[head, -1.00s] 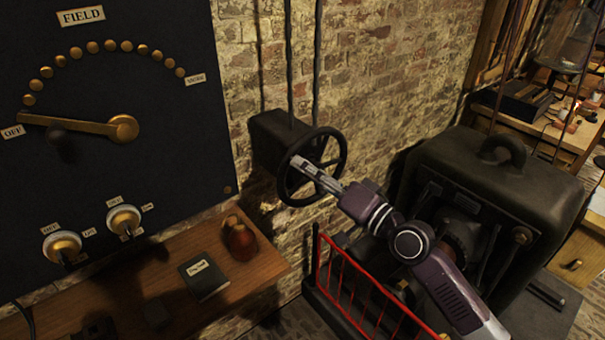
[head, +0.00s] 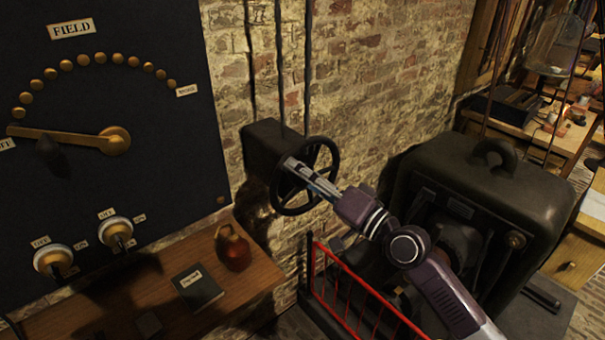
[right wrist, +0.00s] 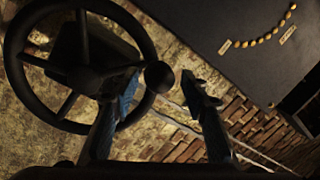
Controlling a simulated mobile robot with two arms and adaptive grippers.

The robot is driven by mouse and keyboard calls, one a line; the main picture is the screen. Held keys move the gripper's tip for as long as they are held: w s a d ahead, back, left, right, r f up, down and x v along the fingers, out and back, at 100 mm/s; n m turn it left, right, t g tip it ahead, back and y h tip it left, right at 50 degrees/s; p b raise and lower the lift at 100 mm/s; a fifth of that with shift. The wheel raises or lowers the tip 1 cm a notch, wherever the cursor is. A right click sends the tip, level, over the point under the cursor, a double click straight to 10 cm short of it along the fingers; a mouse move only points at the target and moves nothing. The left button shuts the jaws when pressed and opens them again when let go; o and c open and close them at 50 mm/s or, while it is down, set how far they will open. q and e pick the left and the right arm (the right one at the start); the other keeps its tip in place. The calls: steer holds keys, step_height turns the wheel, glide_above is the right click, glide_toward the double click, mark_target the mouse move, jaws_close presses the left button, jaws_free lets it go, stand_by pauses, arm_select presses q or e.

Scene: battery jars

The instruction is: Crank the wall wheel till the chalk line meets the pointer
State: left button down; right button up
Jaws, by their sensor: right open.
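The dark wall wheel (head: 306,176) is mounted on a black box (head: 268,148) on the brick wall. My right gripper (head: 290,166) reaches the wheel's left side in the head view. In the right wrist view the wheel (right wrist: 146,40) fills the upper left, and its round knob (right wrist: 159,77) sits between the tips of my open right gripper (right wrist: 158,84). The left finger overlaps the rim; the right finger is apart from the knob. I cannot make out a chalk line or a pointer on the wheel in either view. My left gripper is not in view.
A black panel (head: 100,190) with a brass lever (head: 70,136) and two switches hangs at left. A red railing (head: 345,290) and a large dark machine (head: 490,190) stand close to my right arm.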

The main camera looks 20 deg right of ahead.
steer(key=shift+s+d+f, duration=0.15)
steer(key=shift+s+f, duration=0.05)
steer(key=shift+s, duration=0.25)
steer(key=r+v, duration=0.1)
steer(key=v, duration=1)
steer(key=shift+f, duration=0.25)
steer(key=shift+c, duration=0.3)
